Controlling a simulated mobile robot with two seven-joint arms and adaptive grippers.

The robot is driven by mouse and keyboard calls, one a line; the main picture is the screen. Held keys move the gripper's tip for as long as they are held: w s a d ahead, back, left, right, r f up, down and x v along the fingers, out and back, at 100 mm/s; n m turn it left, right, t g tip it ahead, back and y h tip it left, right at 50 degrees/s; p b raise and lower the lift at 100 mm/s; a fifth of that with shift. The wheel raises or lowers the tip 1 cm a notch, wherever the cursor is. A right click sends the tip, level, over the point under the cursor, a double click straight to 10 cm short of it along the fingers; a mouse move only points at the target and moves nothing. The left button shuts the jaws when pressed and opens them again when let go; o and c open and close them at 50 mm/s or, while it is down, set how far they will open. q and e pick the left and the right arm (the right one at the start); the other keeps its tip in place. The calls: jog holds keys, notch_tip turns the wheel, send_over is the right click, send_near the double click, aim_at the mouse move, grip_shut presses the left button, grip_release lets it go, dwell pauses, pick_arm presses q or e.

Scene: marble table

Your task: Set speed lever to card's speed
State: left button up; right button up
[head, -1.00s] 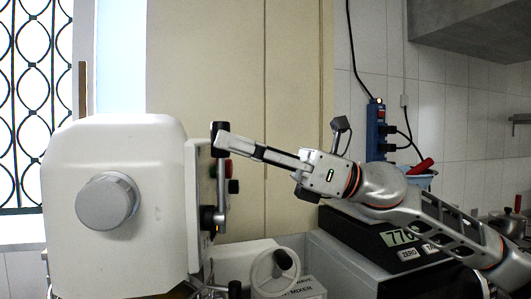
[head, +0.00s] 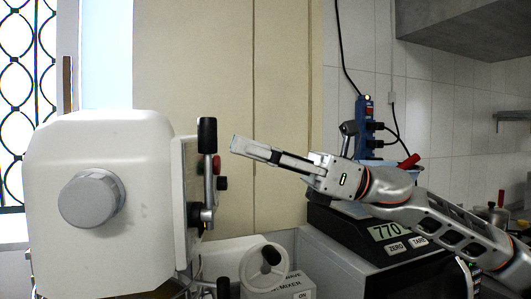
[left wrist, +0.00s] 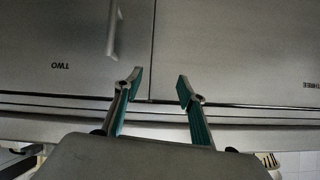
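The speed lever (head: 208,175) is on the right side of the white mixer (head: 110,160). It stands about upright, with its black knob (head: 207,136) at the top. My right gripper (head: 236,144) is just right of the knob, with a small visible gap between them. It shows edge-on, so whether its fingers are open is unclear. No speed card can be made out. My left gripper (left wrist: 158,82) is open and empty in the left wrist view, its fingers well apart before a cabinet.
A black scale (head: 345,232) reading 770 sits at the right under my right arm. Cabinet doors marked TWO and THREE (left wrist: 230,50) fill the left wrist view.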

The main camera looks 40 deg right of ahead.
jog(key=shift+v, duration=1.1)
jog(key=shift+d, duration=0.1)
jog(key=shift+f, duration=0.1)
